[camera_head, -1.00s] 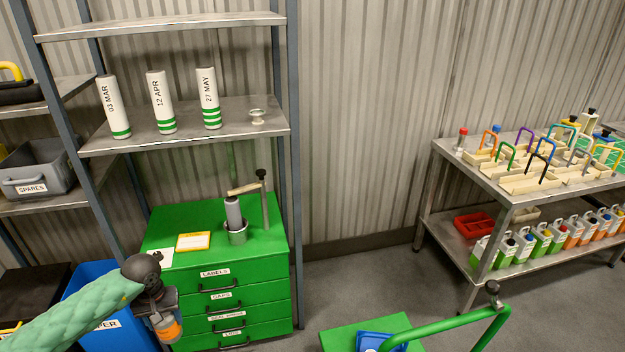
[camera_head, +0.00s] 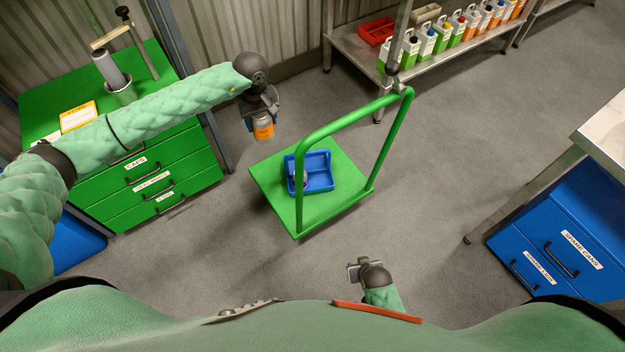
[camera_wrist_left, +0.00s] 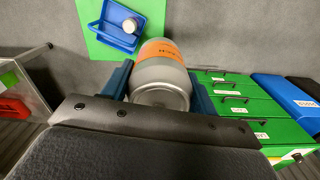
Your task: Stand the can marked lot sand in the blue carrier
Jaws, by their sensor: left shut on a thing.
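My left gripper (camera_head: 262,112) is shut on a silver can with an orange label (camera_head: 264,129). In the left wrist view the can (camera_wrist_left: 161,78) lies between the blue fingers, and its label lettering is too small and turned to read surely. The blue carrier (camera_head: 320,187) sits on the green trolley deck, below and right of the held can in the head view. A small pale-topped can (camera_wrist_left: 130,25) stands in one end of the carrier. My right gripper (camera_head: 357,270) is low near my body, away from the trolley; its jaw opening is unclear.
The trolley's green handle (camera_head: 345,118) arches up beside the carrier. A green drawer cabinet (camera_head: 165,165) with a can press stands at left. A steel shelf with bottles (camera_head: 440,45) is at the back, a blue drawer unit (camera_head: 550,235) at right. Grey floor is clear around the trolley.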

